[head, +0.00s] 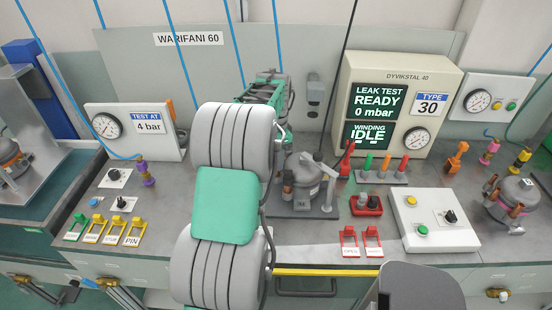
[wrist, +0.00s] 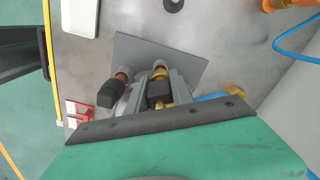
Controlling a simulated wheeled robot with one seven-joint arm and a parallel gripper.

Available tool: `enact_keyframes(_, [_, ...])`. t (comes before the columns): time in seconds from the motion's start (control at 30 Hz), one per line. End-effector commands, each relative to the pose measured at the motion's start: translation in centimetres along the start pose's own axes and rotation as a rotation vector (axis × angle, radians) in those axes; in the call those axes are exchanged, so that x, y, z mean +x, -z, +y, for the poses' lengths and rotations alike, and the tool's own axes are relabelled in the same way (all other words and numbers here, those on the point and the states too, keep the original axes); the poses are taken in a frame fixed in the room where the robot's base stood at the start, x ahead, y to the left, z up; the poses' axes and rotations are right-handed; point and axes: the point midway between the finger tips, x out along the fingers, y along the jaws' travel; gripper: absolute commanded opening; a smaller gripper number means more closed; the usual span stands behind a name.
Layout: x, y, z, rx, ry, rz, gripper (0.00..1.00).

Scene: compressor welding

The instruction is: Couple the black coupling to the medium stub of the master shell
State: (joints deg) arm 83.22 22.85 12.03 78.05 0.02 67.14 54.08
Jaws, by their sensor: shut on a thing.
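In the head view the master shell (head: 306,172), a grey dome with copper-brown stubs, stands on a grey plate (head: 318,208) at mid-bench, partly behind my arm. In the wrist view my gripper (wrist: 158,88) is shut on a black block with brass ends, which I take for the black coupling (wrist: 159,94). A copper-coloured stub end (wrist: 159,66) shows just beyond it; I cannot tell whether they are touching or joined. Another black fitting (wrist: 109,94) sits beside the left finger near a second copper end (wrist: 124,74).
A red tray (head: 367,205) and a white button box (head: 432,222) lie right of the shell. Coloured handles (head: 386,165) stand behind them. Another shell (head: 519,195) stands at far right. A black line hangs down towards the master shell. A blue hose (wrist: 211,96) runs beside my gripper.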

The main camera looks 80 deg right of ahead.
Motion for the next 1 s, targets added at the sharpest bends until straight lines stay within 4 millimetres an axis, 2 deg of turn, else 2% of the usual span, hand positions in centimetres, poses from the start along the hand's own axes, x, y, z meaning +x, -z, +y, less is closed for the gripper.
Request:
enact_keyframes(0.23, [0.0, 0.1, 0.0, 0.000, 0.001, 0.001, 0.00])
enact_keyframes(0.27, [0.0, 0.1, 0.0, 0.000, 0.001, 0.001, 0.29])
enact_keyframes(0.53, [0.1, 0.0, 0.0, 0.000, 0.001, 0.001, 0.51])
enact_keyframes(0.83, [-0.2, 0.0, 0.0, 0.000, 0.001, 0.001, 0.53])
enact_keyframes(1.0, [-2.7, 0.1, -0.1, 0.000, 0.004, 0.003, 0.53])
